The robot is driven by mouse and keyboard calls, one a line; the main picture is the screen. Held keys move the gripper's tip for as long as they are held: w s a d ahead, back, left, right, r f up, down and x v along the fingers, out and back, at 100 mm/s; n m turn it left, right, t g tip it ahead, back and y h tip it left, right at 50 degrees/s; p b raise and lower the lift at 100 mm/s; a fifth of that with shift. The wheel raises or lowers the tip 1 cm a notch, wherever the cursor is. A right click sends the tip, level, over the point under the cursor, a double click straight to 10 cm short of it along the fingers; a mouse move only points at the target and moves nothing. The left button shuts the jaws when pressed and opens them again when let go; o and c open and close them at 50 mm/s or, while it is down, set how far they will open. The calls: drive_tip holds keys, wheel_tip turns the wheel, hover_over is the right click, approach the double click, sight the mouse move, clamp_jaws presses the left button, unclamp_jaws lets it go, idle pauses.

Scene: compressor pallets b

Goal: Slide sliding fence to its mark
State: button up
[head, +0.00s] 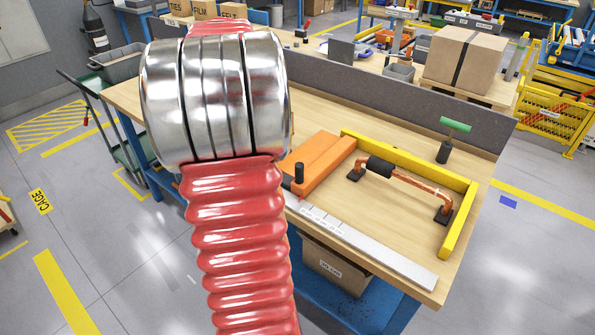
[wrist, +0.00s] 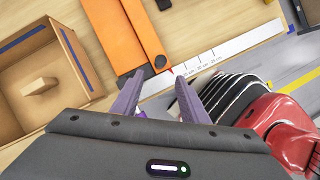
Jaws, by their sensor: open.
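The sliding fence (head: 325,160) is an orange block on the wooden bench, with a black knob (head: 299,173) at its near end. In the wrist view the fence (wrist: 108,32) lies ahead of my gripper, and its knob (wrist: 160,62) sits beside a pale ruler (wrist: 235,48). The ruler (head: 365,243) runs along the bench's front edge and has cm marks, too small to read surely. I cannot tell which is the fence's mark. My gripper (wrist: 156,92) is open and empty, its fingertips just short of the knob and the ruler. In the head view my arm hides it.
A yellow L-shaped rail (head: 459,220) bounds the bench's back and right. A copper pipe with a black sleeve (head: 380,167) stands right of the fence. A green-handled tool (head: 455,126) is behind the rail. An open cardboard box (wrist: 70,45) with a block inside is at left.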

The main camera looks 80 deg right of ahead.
sight(299, 170)
drive_tip(key=x, duration=1.3)
drive_tip(key=shift+s+f, duration=0.1)
drive_tip(key=shift+f, duration=0.3)
drive_tip(key=shift+c, duration=0.5)
clamp_jaws()
